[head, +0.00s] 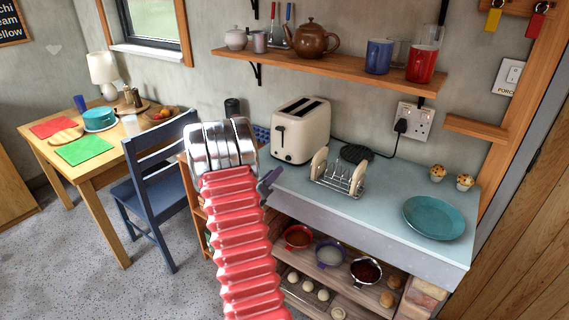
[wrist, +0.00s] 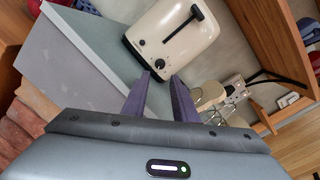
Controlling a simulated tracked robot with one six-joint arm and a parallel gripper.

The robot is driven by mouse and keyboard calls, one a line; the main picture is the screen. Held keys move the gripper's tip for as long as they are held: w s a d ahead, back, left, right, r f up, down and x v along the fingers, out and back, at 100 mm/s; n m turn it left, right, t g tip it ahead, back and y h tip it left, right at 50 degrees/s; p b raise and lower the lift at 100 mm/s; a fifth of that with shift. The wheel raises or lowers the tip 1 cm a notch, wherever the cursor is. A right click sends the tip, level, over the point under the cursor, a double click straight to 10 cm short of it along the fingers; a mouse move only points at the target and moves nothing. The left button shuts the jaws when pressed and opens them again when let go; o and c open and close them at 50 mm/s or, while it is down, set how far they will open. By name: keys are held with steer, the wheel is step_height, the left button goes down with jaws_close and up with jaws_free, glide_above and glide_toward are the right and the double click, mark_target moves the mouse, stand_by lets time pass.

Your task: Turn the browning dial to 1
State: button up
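A cream toaster (head: 302,132) with two slots stands on the pale blue counter, beside the wall. In the wrist view the toaster (wrist: 185,45) shows its end face, with a dark lever slot and a small round dark dial (wrist: 160,64) low on it. The dial's markings are too small to read. My gripper (wrist: 162,76) has its two purple fingers apart with nothing between them, and the dial appears just beyond the tips. In the head view my gripper (head: 269,179) is mostly hidden by my arm, and the dial cannot be made out.
A toast rack (head: 338,178) stands close to the right of the toaster, with a black cable (head: 357,153) behind it. A teal plate (head: 434,217) and two muffins (head: 451,177) are farther right. A shelf (head: 330,70) with crockery hangs above.

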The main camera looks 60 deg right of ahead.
mark_target(288, 160)
steer(key=d, duration=0.8)
steer(key=shift+s+d, duration=0.2)
steer(key=shift+s, duration=0.05)
steer(key=shift+c, duration=0.6)
jaws_close()
steer(key=shift+d, duration=0.15)
